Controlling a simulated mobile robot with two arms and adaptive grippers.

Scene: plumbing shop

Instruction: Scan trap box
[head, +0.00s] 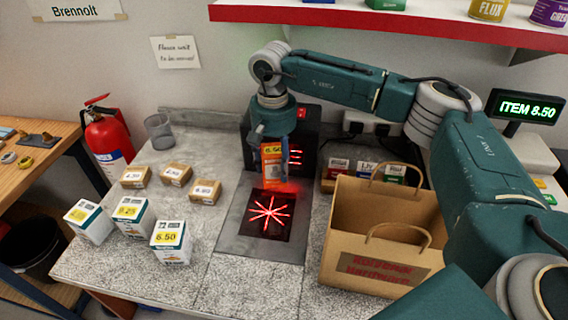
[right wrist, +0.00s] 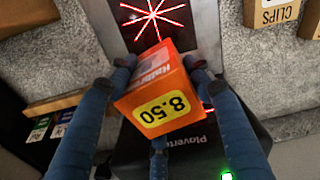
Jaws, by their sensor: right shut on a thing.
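An orange box (head: 272,165) with a yellow 8.50 label is held by my right gripper (head: 273,180), just above the scanner plate. The box also shows large in the right wrist view (right wrist: 158,88), with the gripper's fingers closed around it. The scanner's flat glass (head: 266,214) lies in the counter and shows a red star of beams; its dark upright part (head: 305,145) shows red lines behind the gripper. The price display (head: 527,108) at the right reads "ITEM 8.50" in green. My left gripper is not in view.
A brown paper bag (head: 380,235) stands open right of the scanner. Several white-and-green boxes (head: 171,243) and small brown cartons (head: 205,191) stand on the left counter. Small boxes sit in a tray (head: 328,184) behind the bag. A red-edged shelf (head: 400,22) hangs above.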

